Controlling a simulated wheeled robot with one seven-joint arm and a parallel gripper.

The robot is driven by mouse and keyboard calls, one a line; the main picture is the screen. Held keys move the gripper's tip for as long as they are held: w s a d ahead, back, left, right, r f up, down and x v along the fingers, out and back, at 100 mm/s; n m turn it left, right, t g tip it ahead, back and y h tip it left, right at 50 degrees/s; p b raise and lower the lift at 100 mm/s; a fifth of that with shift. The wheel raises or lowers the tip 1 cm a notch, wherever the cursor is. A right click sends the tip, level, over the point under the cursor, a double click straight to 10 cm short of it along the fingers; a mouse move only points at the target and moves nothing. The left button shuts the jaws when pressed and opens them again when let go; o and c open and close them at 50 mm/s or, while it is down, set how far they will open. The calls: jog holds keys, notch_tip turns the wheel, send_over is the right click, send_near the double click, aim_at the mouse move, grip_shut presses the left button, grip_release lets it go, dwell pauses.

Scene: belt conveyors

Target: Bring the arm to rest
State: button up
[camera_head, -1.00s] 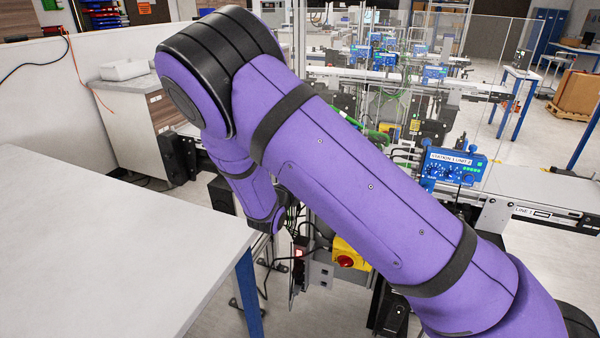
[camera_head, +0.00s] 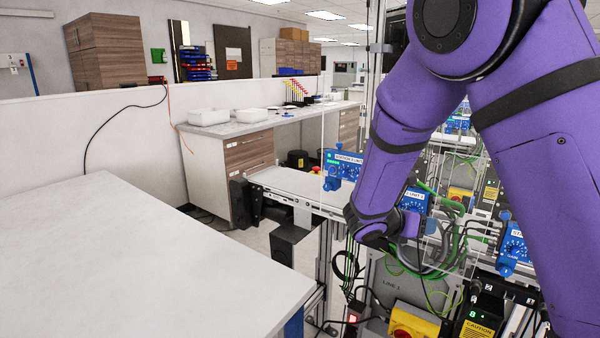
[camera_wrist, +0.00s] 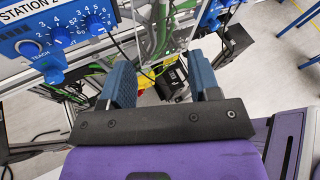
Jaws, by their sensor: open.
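My purple arm crosses the right side of the head view and bends down toward the conveyor equipment. My gripper (camera_wrist: 162,84) shows in the wrist view with its two blue-grey fingers apart and nothing between them. In the head view the gripper itself is hard to make out behind my wrist and the cables. A blue control box with dials marked STATION (camera_wrist: 65,30) is at the upper left of the wrist view, to the left of my gripper and apart from it.
A bare white table (camera_head: 120,260) fills the lower left. A conveyor belt (camera_head: 300,188) runs behind my wrist. A yellow box with a red button (camera_head: 412,322) and cables (camera_head: 345,268) are below it. A clear panel stands near my arm. A long counter (camera_head: 245,128) is at the back.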

jog(key=s+d+r+m+g+y, duration=0.25)
jog(key=s+r+m, duration=0.25)
jog(key=s+m, duration=0.25)
jog(key=s+d+r+m+g+y, duration=0.2)
jog(key=s+d+r+m+y, duration=0.3)
jog(key=s, duration=0.3)
jog(key=s+a+r+m+t+y, duration=0.2)
jog(key=s+r+m, duration=0.1)
jog(key=s+m, duration=0.3)
jog(key=s+a+r+m+t+y, duration=0.1)
jog(key=s+a+r+m+y, duration=0.2)
jog(key=s+m, duration=0.4)
jog(key=s, duration=0.3)
jog(key=shift+s+a+r+t, duration=0.15)
jog(key=shift+a+r+t, duration=0.2)
jog(key=shift+r, duration=0.05)
jog(key=shift+m, duration=0.25)
